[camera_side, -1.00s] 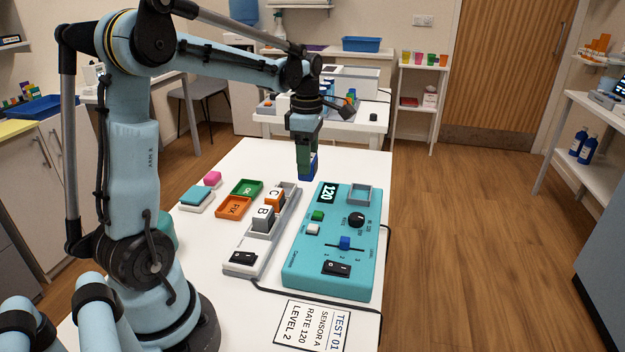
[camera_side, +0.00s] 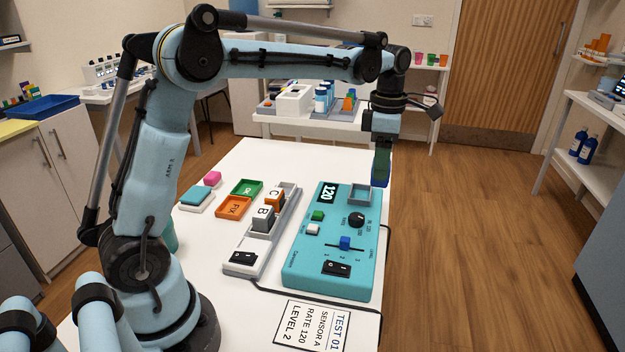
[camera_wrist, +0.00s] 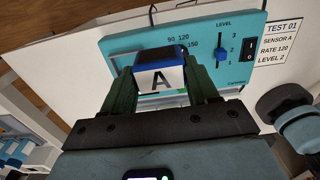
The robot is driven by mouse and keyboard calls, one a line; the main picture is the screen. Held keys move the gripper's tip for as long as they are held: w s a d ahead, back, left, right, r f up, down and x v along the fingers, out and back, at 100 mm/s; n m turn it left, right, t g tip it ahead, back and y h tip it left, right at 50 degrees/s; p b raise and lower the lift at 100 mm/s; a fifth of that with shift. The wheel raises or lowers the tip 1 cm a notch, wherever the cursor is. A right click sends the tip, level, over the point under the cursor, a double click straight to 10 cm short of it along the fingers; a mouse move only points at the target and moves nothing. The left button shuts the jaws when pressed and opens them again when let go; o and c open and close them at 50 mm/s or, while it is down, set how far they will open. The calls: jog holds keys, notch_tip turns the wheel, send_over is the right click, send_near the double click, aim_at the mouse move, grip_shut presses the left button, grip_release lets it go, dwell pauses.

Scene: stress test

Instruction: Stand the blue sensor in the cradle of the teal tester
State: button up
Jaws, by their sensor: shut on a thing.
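My gripper (camera_side: 381,170) is shut on the blue sensor, high near the far right corner of the teal tester. In the wrist view the blue sensor (camera_wrist: 161,71), with a white face marked "A", sits between the green fingers of my gripper (camera_wrist: 163,80). In the side view the fingers mostly hide it. The teal tester (camera_side: 300,262) lies on the white table, with a display reading 120, a knob, a slider and a black switch. Its grey square cradle (camera_side: 359,194) is at its far end and looks empty. The sensor is apart from the cradle, to its upper right in the side view.
A grey rack (camera_side: 247,248) left of the tester holds blocks B (camera_side: 263,218) and C (camera_side: 274,199). A green tray (camera_side: 246,188) and an orange tray (camera_side: 233,207) lie further left. A card (camera_side: 312,325) reads "TEST 01, SENSOR A, RATE 120, LEVEL 2".

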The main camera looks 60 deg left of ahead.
jog(key=a+f, duration=0.1)
jog(key=a, duration=0.1)
jog(key=w+a+f, duration=0.1)
jog(key=a+f, duration=0.1)
jog(key=a, duration=0.1)
jog(key=w+a+f, duration=0.1)
jog(key=a+f, duration=0.1)
jog(key=a, duration=0.1)
jog(key=shift+w, duration=0.1)
jog(key=shift+f, duration=2)
jog(key=shift+f, duration=0.15)
jog(key=o, duration=1.1)
